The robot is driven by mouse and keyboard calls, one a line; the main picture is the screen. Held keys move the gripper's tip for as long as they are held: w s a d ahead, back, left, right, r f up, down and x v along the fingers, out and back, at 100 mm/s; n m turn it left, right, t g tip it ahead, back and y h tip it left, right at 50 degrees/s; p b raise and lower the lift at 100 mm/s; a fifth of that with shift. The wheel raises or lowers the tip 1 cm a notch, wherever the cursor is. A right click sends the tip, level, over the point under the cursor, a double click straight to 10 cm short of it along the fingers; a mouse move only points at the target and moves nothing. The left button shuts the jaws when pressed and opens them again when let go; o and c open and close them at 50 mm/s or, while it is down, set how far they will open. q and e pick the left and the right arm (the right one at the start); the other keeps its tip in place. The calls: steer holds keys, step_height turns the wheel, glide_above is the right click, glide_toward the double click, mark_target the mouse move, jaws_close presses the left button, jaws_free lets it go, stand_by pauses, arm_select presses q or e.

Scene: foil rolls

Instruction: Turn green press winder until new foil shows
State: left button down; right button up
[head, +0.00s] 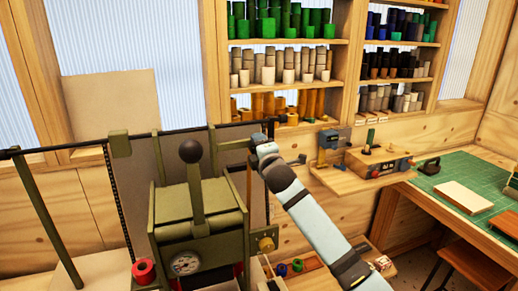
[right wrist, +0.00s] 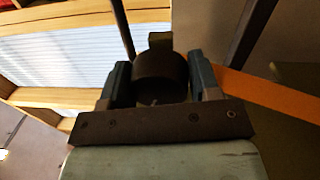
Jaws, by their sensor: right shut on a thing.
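The olive-green press (head: 200,215) stands left of centre in the head view. It has an upright lever with a black ball (head: 190,151) and a round gauge (head: 186,263). My right gripper (head: 262,143) is at the upper right of the press, beside a short olive arm (head: 237,144) that looks like part of the winder. In the right wrist view its two fingers are shut on a dark rounded grip (right wrist: 160,72), which seems to be the winder's handle. My left gripper is out of view. I cannot tell which foil shows on the press.
Wall shelves (head: 290,83) hold many coloured rolls behind the press. A small wooden shelf (head: 360,176) with devices is on the wall to the right. A green cutting mat (head: 470,185) lies on the bench at far right.

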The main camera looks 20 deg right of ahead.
steer(key=shift+m, duration=1)
steer(key=o, duration=0.9)
steer(key=s+b, duration=0.1)
steer(key=s, duration=0.3)
steer(key=s+b, duration=0.1)
steer(key=s, duration=0.4)
steer(key=s+f, duration=0.1)
steer(key=s, duration=0.3)
steer(key=shift+s+d+b, duration=0.1)
steer(key=shift+s+b, duration=0.3)
